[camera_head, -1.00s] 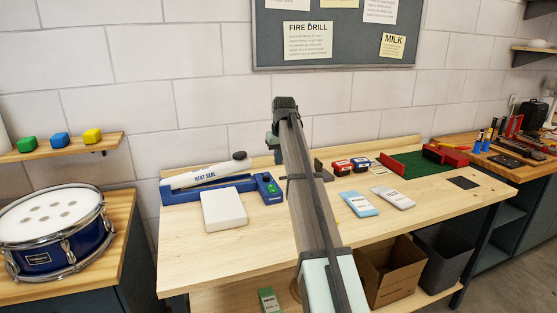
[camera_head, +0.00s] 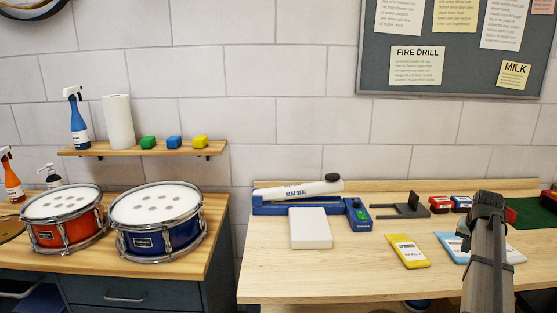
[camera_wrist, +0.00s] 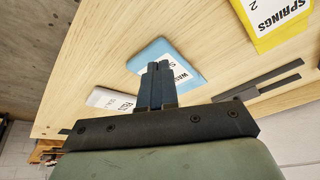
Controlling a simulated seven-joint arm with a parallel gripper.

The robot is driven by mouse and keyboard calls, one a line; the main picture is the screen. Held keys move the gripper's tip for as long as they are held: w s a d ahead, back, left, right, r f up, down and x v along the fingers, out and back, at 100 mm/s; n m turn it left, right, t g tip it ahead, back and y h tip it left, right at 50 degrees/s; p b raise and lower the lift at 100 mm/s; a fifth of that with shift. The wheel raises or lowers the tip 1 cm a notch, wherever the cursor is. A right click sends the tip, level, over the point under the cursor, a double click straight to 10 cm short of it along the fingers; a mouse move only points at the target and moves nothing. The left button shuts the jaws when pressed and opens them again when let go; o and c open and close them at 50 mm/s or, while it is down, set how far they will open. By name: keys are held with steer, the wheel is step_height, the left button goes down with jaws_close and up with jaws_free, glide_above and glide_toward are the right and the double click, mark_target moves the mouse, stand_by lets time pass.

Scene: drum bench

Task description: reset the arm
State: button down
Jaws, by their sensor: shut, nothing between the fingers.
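My gripper shows in the wrist view (camera_wrist: 157,85), its two dark fingers shut together with nothing between them. Behind the fingertips in that view lies a light blue packet (camera_wrist: 183,55) on the wooden bench; I cannot tell the gap between them. In the head view my arm (camera_head: 485,255) reaches up from the lower right over the bench (camera_head: 340,275), and its fingertips cannot be made out there. The arm partly covers the blue packet (camera_head: 452,246) and a pale packet (camera_head: 515,256).
A yellow springs packet (camera_head: 407,251) lies left of the arm. Further left are a white block (camera_head: 310,228) and a blue heat sealer (camera_head: 283,208). Red (camera_head: 440,204) and blue boxes stand behind the arm. Two drums, one red (camera_head: 65,222) and one blue (camera_head: 155,225), sit on the left counter.

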steer(key=s+d+f+m, duration=0.2)
steer(key=s+d+f, duration=0.15)
steer(key=s, duration=0.25)
steer(key=s+d+f+m, duration=0.1)
steer(key=s+d+f, duration=0.25)
steer(key=s, duration=0.35)
steer(key=s+a+f+n+g+y, duration=0.2)
steer(key=s+a+f, duration=0.1)
steer(key=a+f, duration=0.75)
steer(key=s+a+f+n+g+y, duration=0.2)
steer(key=s+a+f, duration=0.35)
steer(key=a, duration=0.75)
steer(key=s+a+f+n+g+y, duration=0.1)
steer(key=a+f+n+g, duration=0.1)
steer(key=a+f, duration=0.9)
steer(key=s+a+f+n+g+h, duration=0.1)
steer(key=s+a+f+n+g, duration=0.1)
steer(key=s+a+f, duration=0.5)
steer(key=s+a+f+n+g+h, duration=0.2)
steer(key=s+a+f, duration=0.6)
steer(key=s+f, duration=0.5)
steer(key=s, duration=0.3)
steer(key=shift+s+a+f+g, duration=0.15)
steer(key=shift+s+f+g, duration=0.15)
steer(key=shift+s+f, duration=0.1)
